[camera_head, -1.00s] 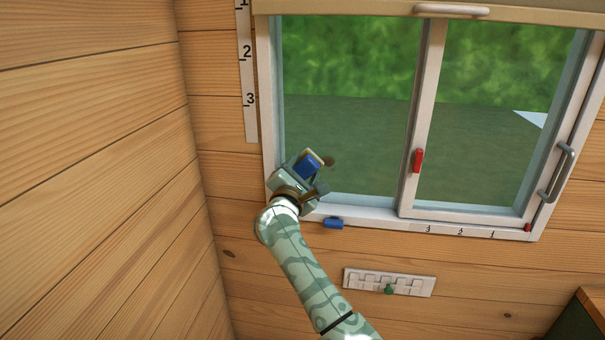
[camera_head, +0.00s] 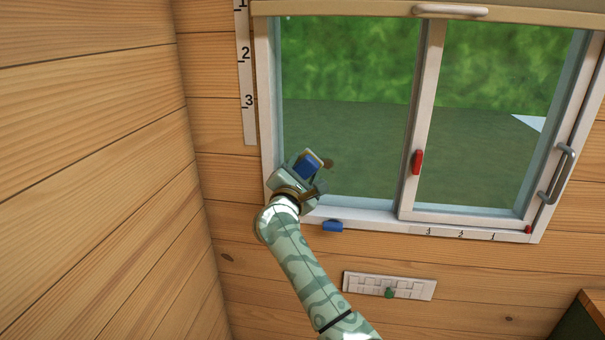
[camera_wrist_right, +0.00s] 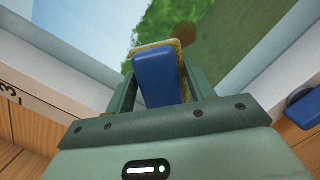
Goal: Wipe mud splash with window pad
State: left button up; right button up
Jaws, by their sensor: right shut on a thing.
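The window pad (camera_head: 306,167) has a blue grip and a yellowish wiping side. My right gripper (camera_head: 309,171) is shut on it, in front of the lower left of the left window pane. In the right wrist view the pad (camera_wrist_right: 158,76) sits between the two fingers (camera_wrist_right: 160,88). A brown mud splash (camera_head: 327,164) shows just right of the pad. It is a blurred brown patch beyond the pad's tip in the right wrist view (camera_wrist_right: 181,36). I cannot tell whether the pad touches the glass. My left gripper is not in view.
The white window frame (camera_head: 267,140) surrounds the glass, with a red latch (camera_head: 417,162) on the middle bar. A blue piece (camera_head: 333,226) sits on the lower frame. A slotted plate with a green knob (camera_head: 389,286) is below. A wooden wall stands at left.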

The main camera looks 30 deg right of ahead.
jog(key=shift+w+d, duration=0.25)
jog(key=shift+w, duration=0.1)
jog(key=shift+s, duration=0.1)
